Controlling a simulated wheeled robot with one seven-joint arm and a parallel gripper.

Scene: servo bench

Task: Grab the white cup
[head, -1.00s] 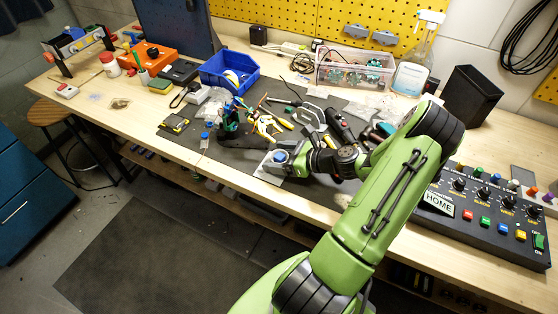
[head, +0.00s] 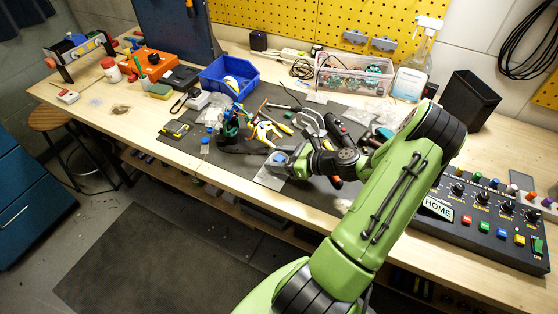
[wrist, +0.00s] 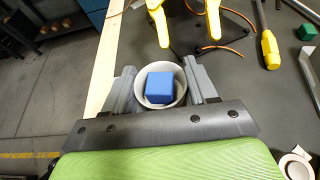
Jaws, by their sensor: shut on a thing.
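A white cup (wrist: 180,88) sits between the two grey fingers of my gripper (wrist: 160,75) in the wrist view. The fingers are shut on its sides. A blue cube (wrist: 158,87) lies inside the cup. In the head view my gripper (head: 283,163) is low over the front edge of the bench mat, with the blue cube (head: 280,157) just showing at its tip. The cup is largely hidden by the fingers there, and its gap from the surface cannot be told.
A grey plate (head: 268,180) lies under my gripper near the bench's front edge. Pliers (head: 266,130) and other tools lie just behind. A blue bin (head: 229,77) stands at the back left, and a control box (head: 480,218) at the right.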

